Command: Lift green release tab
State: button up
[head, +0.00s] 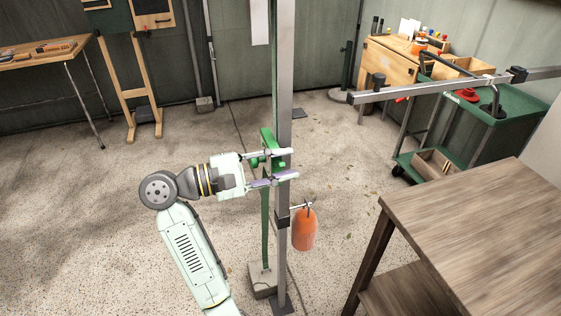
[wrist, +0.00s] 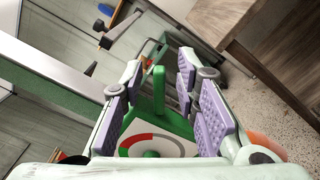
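The green release tab (wrist: 158,90) stands up between the two purple-padded fingers of my gripper (wrist: 163,103) in the wrist view. Gaps show on both sides of the tab, so the gripper is open around it and not clamped on it. Below the tab is a plate with a red, grey and green dial (wrist: 150,146). In the head view my gripper (head: 283,165) reaches from the left to the metal post (head: 284,80). The green fitting (head: 268,140) on the post is partly hidden by the fingers.
An orange cylinder (head: 304,230) hangs on the post just below my gripper. A wooden table (head: 480,225) stands at the right front. The floor to the left is mostly clear.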

grip_shut()
dwell(0.4)
jog(key=shift+n+b, duration=0.4)
jog(key=shift+r+n, duration=0.15)
jog(key=shift+n, duration=0.25)
grip_release()
jog(key=shift+w, duration=0.1)
